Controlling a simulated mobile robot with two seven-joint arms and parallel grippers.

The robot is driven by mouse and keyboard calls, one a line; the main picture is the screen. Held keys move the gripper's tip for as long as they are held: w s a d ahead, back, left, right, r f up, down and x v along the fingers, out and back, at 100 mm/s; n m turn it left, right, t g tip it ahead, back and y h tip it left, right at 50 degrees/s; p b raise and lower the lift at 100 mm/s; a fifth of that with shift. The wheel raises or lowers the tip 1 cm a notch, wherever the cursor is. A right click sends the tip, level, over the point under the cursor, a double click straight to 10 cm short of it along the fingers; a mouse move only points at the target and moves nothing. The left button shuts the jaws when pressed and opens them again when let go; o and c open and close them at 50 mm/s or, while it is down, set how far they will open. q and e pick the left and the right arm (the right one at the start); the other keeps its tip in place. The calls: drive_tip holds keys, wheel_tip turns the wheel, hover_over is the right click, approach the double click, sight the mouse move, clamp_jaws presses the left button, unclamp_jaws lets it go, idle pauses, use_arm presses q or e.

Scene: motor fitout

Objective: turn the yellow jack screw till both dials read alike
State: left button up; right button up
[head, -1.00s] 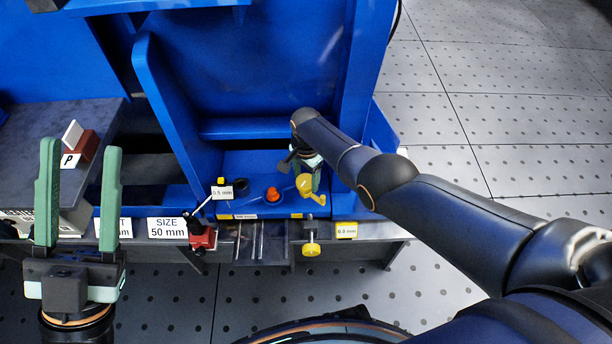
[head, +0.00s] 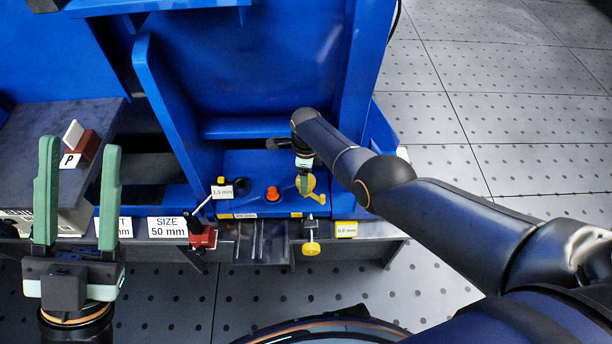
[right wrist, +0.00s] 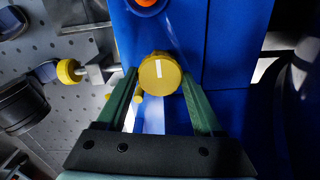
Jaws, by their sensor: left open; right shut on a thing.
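The yellow jack screw (head: 311,185) is a round knob on the blue base. In the right wrist view its top (right wrist: 159,75) carries a white mark. My right gripper (head: 304,180) reaches down from above and is shut on this knob, one green finger on each side. The left dial's tag (head: 223,192) reads 1.5 mm, beside a black arm on a red base. The right dial's tag (head: 346,230) reads 0.0 mm, on the front edge. My left gripper (head: 80,148) is open and empty, pointing up at the lower left.
A second yellow knob (head: 312,248) hangs at the front edge below the jack screw. An orange button (head: 272,193) sits to the left. Blue walls stand behind and beside the base. A red-brown block (head: 88,146) lies on the grey plate at left.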

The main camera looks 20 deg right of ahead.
drive_tip(key=m, duration=0.4)
drive_tip(key=shift+s+f+m, duration=0.15)
drive_tip(key=shift+f+m, duration=0.05)
drive_tip(key=shift+m, duration=0.1)
drive_tip(key=m, duration=0.2)
drive_tip(key=shift+m, duration=0.4)
drive_tip(key=shift+f+m+b, duration=0.25)
drive_tip(key=shift+m+b, duration=0.8)
drive_tip(key=shift+m, duration=0.15)
drive_tip(key=shift+m+b, duration=0.8)
drive_tip(key=shift+b, duration=0.15)
use_arm(q)
drive_tip(key=shift+n, duration=0.4)
drive_tip(key=f, duration=0.3)
drive_tip(key=f+b, duration=0.1)
drive_tip(key=f, duration=0.1)
drive_tip(key=shift+w+d, duration=0.1)
drive_tip(key=shift+d, duration=0.15)
use_arm(e)
drive_tip(key=shift+r+m, duration=0.1)
drive_tip(key=shift+m, duration=0.3)
use_arm(q)
drive_tip(key=shift+f, duration=0.1)
use_arm(e)
drive_tip(key=shift+s+r, duration=0.1)
drive_tip(key=o, duration=1.1)
drive_tip(key=shift+c, duration=0.2)
drive_tip(key=o, duration=0.3)
drive_tip(key=shift+r, duration=0.1)
